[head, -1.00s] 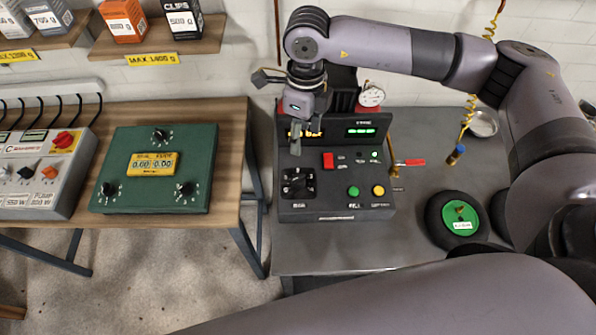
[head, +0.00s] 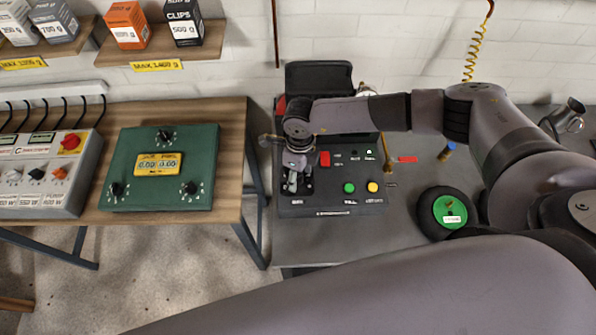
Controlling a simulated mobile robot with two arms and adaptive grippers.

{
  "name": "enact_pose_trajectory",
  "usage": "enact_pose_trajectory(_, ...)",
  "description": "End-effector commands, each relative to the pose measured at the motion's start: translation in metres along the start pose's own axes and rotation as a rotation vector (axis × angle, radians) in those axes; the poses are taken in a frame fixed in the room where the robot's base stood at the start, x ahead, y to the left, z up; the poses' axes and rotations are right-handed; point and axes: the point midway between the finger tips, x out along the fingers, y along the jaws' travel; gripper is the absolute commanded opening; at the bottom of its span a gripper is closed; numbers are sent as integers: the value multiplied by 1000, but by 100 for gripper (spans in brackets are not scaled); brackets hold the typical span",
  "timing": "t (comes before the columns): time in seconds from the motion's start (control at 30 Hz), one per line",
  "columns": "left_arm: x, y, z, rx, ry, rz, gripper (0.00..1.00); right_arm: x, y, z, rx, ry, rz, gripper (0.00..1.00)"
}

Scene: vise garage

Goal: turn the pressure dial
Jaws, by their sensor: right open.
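A dark control box (head: 325,192) stands on the grey bench. It carries a red switch (head: 324,158), a green button (head: 349,188) and a yellow button (head: 373,187). The black pressure dial, seen earlier at the box's lower left above a small label, is now mostly or wholly hidden behind my right gripper. My right gripper (head: 297,186) points down over that spot with its fingers open. I cannot tell whether the fingers touch the dial or stand around it. The box's displays are covered by my right arm. My left gripper is out of view.
A wheel with a green hub (head: 449,210) lies right of the box. A red-handled valve (head: 407,159) is beside the box. A yellow coiled hose (head: 475,55) hangs behind. A wooden table (head: 236,150) with a green panel (head: 205,150) stands left, across a gap.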

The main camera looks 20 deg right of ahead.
Motion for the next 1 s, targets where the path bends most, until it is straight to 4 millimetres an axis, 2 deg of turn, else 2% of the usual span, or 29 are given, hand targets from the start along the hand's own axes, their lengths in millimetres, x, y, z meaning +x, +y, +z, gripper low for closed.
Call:
enact_pose_trajectory(0.23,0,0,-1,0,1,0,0,1,0,0,-1,0,0,48)
enact_pose_trajectory(0.9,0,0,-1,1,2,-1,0,0,0,0,0,0,0,4)
enact_pose_trajectory(1.0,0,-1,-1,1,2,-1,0,0,0,0,1,0,0,1)
